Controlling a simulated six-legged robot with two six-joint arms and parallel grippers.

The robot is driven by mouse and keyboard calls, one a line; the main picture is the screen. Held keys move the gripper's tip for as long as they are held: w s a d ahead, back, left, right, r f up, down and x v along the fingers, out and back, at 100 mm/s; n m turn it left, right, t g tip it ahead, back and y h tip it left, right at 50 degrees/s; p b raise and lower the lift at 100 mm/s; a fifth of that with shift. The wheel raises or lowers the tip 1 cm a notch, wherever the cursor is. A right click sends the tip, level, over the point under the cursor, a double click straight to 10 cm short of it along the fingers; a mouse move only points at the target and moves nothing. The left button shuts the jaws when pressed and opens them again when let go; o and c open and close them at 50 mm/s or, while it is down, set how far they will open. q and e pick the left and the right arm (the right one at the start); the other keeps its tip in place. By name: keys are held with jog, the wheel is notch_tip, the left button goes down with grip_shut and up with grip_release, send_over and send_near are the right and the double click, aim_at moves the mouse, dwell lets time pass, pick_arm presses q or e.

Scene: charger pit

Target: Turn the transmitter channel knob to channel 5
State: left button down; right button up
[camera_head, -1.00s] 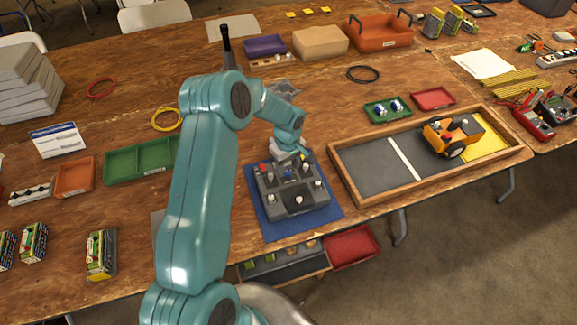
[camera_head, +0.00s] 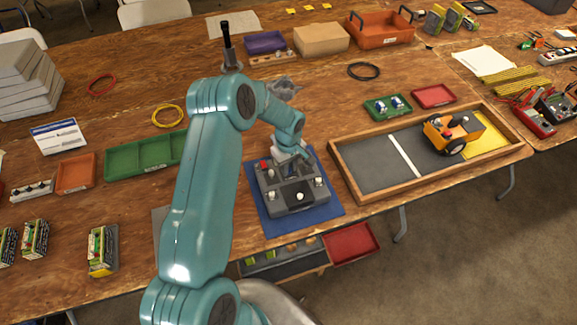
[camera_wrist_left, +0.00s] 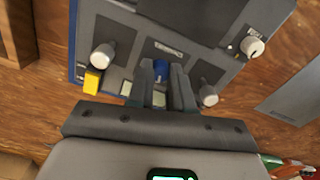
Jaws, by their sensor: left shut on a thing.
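The grey transmitter box (camera_head: 282,208) sits on a blue mat (camera_head: 326,210) near the table's front edge, with white knobs and a red part on its top. In the left wrist view, white knobs (camera_wrist_left: 103,56) flank my fingers on the box's dark face, and another white knob (camera_wrist_left: 254,46) is at the upper right. My left gripper (camera_wrist_left: 163,72) is down on the box, its fingers closed around a small blue knob (camera_wrist_left: 162,69). The fingers partly hide this knob, and I cannot read a channel number. My right gripper is not in view.
A wooden-framed tray (camera_head: 357,201) with an orange wheeled vehicle (camera_head: 440,131) stands just right of the mat. Green (camera_head: 123,160) and orange (camera_head: 76,175) trays lie to the left. A red bin (camera_head: 352,243) is below the table edge.

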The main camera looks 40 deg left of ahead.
pick_arm(q)
jog(key=shift+f+m+b, duration=0.2)
jog(key=shift+m+b, duration=0.3)
jog(key=shift+b, duration=0.15)
jog(key=m+b, duration=0.6)
jog(key=m, duration=0.1)
jog(key=shift+r, duration=0.15)
jog(key=shift+r+m+b, duration=0.1)
jog(key=shift+m+b, duration=0.5)
jog(key=shift+m, duration=1.1)
jog(key=shift+w, duration=0.1)
jog(key=c, duration=1)
grip_release()
jog(key=shift+r, duration=0.1)
